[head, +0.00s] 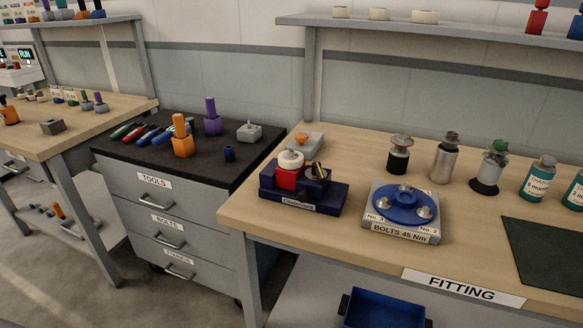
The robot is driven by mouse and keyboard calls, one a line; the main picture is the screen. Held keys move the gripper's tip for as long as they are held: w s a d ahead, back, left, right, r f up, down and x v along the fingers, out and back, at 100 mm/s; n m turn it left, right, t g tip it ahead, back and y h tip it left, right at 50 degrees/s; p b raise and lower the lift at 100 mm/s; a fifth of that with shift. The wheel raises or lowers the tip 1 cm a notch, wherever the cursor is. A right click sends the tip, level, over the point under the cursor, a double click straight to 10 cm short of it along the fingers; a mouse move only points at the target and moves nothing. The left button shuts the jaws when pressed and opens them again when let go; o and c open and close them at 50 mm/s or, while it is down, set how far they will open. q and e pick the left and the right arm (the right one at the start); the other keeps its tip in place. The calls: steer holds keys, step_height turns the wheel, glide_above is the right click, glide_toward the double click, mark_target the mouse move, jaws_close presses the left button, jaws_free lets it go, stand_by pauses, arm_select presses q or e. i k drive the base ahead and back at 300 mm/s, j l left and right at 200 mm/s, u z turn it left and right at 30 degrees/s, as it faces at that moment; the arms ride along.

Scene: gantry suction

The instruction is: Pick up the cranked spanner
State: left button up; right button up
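I cannot tell for certain which thing is the cranked spanner. Several slim tools with green, red and blue handles (148,134) lie on the black top of the drawer cabinet labelled TOOLS. To their right stand an upright orange-handled piece (182,140) and an upright purple-handled piece (212,122), both with blocky lower parts. A small dark blue piece (230,153) and a grey block with a knob (249,132) are also on this top. Neither of my grippers is in view.
The wooden FITTING bench (330,239) stands right of the cabinet. It bears a dark blue stand (319,203), a grey block with a blue disc labelled BOLTS 45 Nm (402,231), several bottles and a dark green mat (550,255). Another bench (97,123) stands left. The cabinet's front-right top is clear.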

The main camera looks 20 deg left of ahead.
mark_target(135, 133)
steer(key=u, duration=1.65)
steer(key=i+j+z, duration=0.1)
steer(key=z, duration=0.25)
steer(key=j+z, duration=0.1)
steer(key=z, duration=0.3)
steer(key=i+j+z, duration=0.1)
steer(key=z, duration=0.25)
steer(key=i+j+z, duration=0.1)
steer(key=j+z, duration=0.35)
steer(key=j, duration=0.3)
steer(key=i+j+z, duration=0.2)
steer(key=j, duration=0.55)
steer(key=j+z, duration=0.2)
steer(key=j, duration=0.55)
steer(key=k, duration=0.05)
